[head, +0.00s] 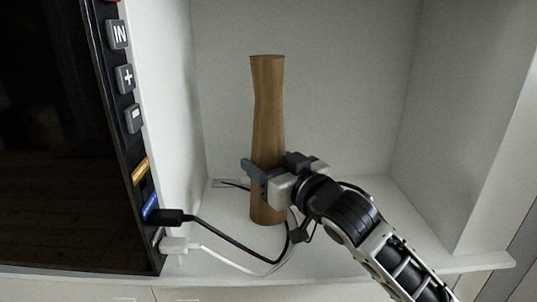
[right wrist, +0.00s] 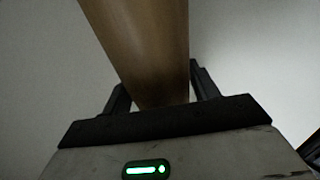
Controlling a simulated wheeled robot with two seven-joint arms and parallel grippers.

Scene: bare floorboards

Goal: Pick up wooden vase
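The wooden vase (head: 268,105) is a tall brown cylinder, slightly narrowed below its top. It stands upright in a white open compartment, its base appearing to rest on the shelf floor. My right gripper (head: 262,172) comes in from the lower right and is around the vase's lower half. In the right wrist view the vase (right wrist: 150,45) passes between the two dark fingers (right wrist: 160,92), which lie close against both its sides. The gripper looks shut on it, though the contact faces are hidden. My left gripper is not in view.
A dark screen (head: 65,130) with side buttons stands at the left. A black cable (head: 235,243) and a white cable (head: 225,262) run from it across the shelf, past the vase's base.

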